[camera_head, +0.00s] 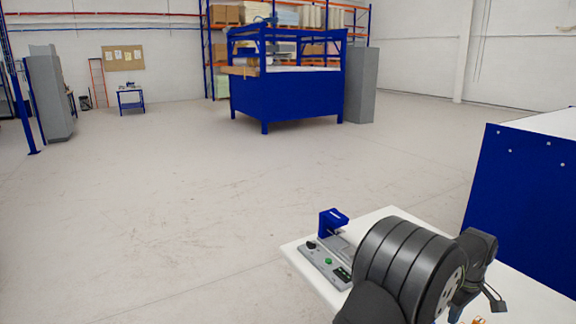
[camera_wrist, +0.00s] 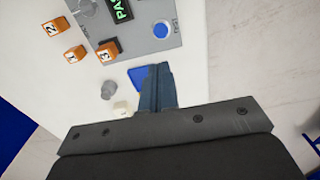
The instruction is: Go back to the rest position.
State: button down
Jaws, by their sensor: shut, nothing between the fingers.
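My gripper (camera_wrist: 158,72) shows in the wrist view with its two blue-grey fingers together and nothing between them. It is over the white table (camera_wrist: 75,110), and how high it is I cannot tell. A blue part (camera_wrist: 137,75) is partly hidden behind the fingertips.
Orange numbered blocks (camera_wrist: 54,27), a grey cylinder (camera_wrist: 108,90) and a pale cube (camera_wrist: 122,109) lie near the grey panel (camera_wrist: 150,40). A blue-headed device (camera_head: 333,220) stands on the table. A blue cabinet (camera_head: 525,200) is at right; open floor lies beyond.

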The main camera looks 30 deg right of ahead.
jog(key=shift+m+t+h, duration=0.3)
jog(key=shift+m, duration=0.5)
jog(key=shift+s+d+r, duration=0.15)
jog(key=shift+d+r, duration=0.2)
jog(key=shift+r, duration=0.55)
jog(key=shift+s+d+r, duration=0.1)
jog(key=shift+d+r, duration=0.3)
jog(key=shift+r, duration=0.45)
jog(key=shift+s+d+r, duration=0.15)
jog(key=shift+d+r, duration=0.2)
jog(key=shift+r, duration=0.55)
